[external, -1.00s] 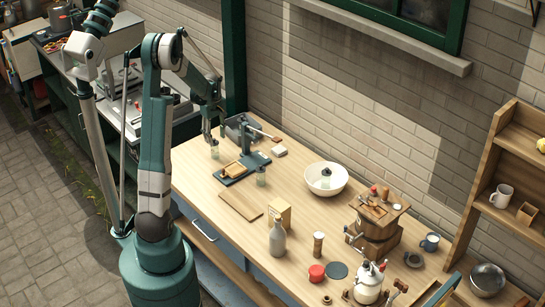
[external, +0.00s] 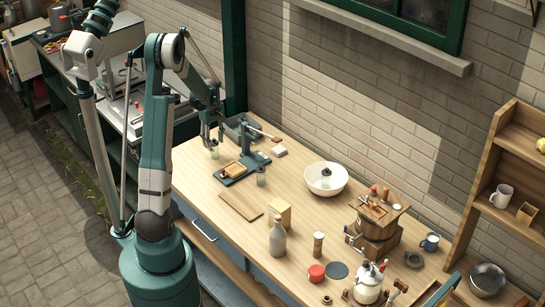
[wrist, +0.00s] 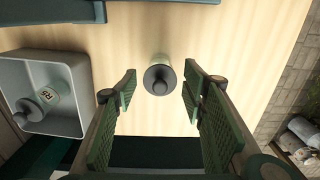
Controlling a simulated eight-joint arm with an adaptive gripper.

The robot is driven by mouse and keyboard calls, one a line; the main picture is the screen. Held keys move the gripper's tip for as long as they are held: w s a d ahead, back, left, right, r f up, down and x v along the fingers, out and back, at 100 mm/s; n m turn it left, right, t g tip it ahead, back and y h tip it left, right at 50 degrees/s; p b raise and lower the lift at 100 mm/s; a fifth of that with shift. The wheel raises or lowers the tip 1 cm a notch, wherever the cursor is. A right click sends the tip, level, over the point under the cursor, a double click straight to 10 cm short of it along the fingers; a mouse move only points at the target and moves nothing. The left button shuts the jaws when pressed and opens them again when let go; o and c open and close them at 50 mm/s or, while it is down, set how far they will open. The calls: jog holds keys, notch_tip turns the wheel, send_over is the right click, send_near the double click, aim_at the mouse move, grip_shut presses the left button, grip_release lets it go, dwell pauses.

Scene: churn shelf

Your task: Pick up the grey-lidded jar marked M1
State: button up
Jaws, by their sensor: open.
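A jar with a dark grey lid (wrist: 160,79) stands on the table between my open fingers in the wrist view; its marking does not show. In the external view this pale jar (external: 214,154) is near the table's far left end, just below my gripper (external: 213,137). My fingers (wrist: 158,88) are on either side of it, apart from it. Other jars are a pale one (external: 261,177) beside the dark board and a dark-lidded one (external: 326,183) in the white bowl. I cannot read M1 on any jar.
A grey bin (wrist: 73,75) left of my fingers holds a jar marked R5 (wrist: 48,96). A dark stand with a wooden block (external: 233,169) is close by.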

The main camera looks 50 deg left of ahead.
aim_at(215, 149)
jog(key=shift+f, duration=0.15)
jog(key=shift+f, duration=2.5)
jog(key=shift+c, duration=0.5)
jog(key=c, duration=0.9)
